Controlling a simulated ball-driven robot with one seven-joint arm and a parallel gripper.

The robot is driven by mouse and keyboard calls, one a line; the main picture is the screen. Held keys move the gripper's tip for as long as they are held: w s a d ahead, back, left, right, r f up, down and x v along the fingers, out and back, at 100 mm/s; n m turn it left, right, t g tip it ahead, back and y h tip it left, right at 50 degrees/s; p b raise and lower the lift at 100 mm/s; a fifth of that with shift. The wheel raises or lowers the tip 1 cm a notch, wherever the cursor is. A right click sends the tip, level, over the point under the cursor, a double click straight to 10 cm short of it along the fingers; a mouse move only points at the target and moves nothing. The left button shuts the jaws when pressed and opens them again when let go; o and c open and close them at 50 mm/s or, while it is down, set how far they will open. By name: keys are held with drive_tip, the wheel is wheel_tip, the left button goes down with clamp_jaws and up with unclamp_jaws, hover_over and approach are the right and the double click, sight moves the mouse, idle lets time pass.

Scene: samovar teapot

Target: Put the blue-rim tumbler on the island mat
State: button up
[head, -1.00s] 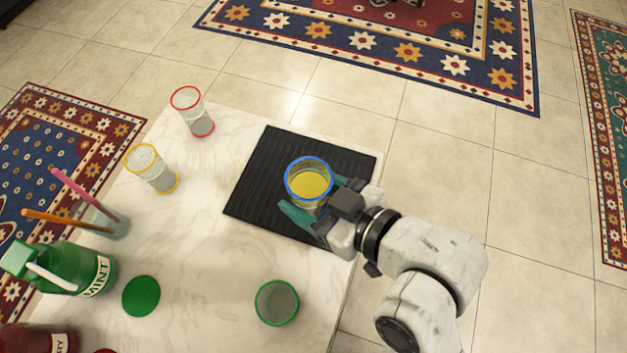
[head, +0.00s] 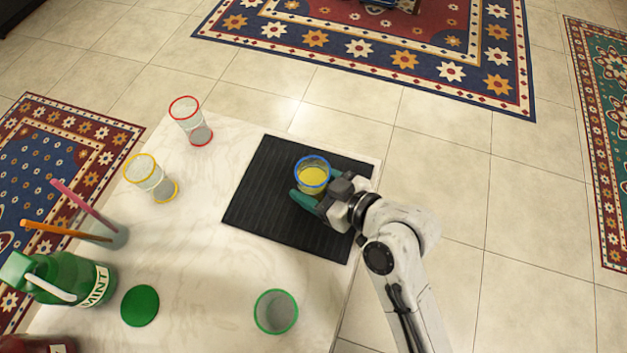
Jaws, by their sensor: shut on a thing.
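The blue-rim tumbler (head: 313,177) holds a yellow liquid and looks upright. My gripper (head: 316,192) is shut on it, with teal fingers at its sides. The tumbler is over the upper right part of the black ribbed island mat (head: 270,210). I cannot tell whether its base touches the mat, as the gripper and the tumbler's own wall hide the base. The mat lies flat at the right end of the white marble top.
A red-rim tumbler (head: 192,122), a yellow-rim tumbler (head: 151,178) and a green-rim tumbler (head: 275,312) stand apart from the mat. A green mint bottle (head: 62,279), a green disc (head: 140,305) and a cup with two sticks (head: 108,236) are at left. The mat's left part is bare.

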drive_tip(key=shift+f, duration=0.2)
drive_tip(key=o, duration=1.1)
drive_tip(key=shift+r, duration=0.1)
drive_tip(key=shift+r, duration=0.2)
drive_tip(key=b+v, duration=0.2)
drive_tip(key=v, duration=1)
drive_tip(key=s+d+f+m+g+h, duration=0.2)
drive_tip(key=s+d+f+m+h, duration=0.1)
drive_tip(key=s+d+f, duration=0.1)
drive_tip(key=s+d+f+m+g+h, duration=0.3)
drive_tip(key=s+d+f+m+h, duration=0.1)
drive_tip(key=d, duration=0.4)
drive_tip(key=s+d+f+m+g+h, duration=0.2)
drive_tip(key=s+d+f+m+h, duration=0.1)
drive_tip(key=s+d+f, duration=0.3)
drive_tip(key=shift+d+f+h, duration=0.1)
drive_tip(key=shift+f+h, duration=0.2)
drive_tip(key=shift+f, duration=0.2)
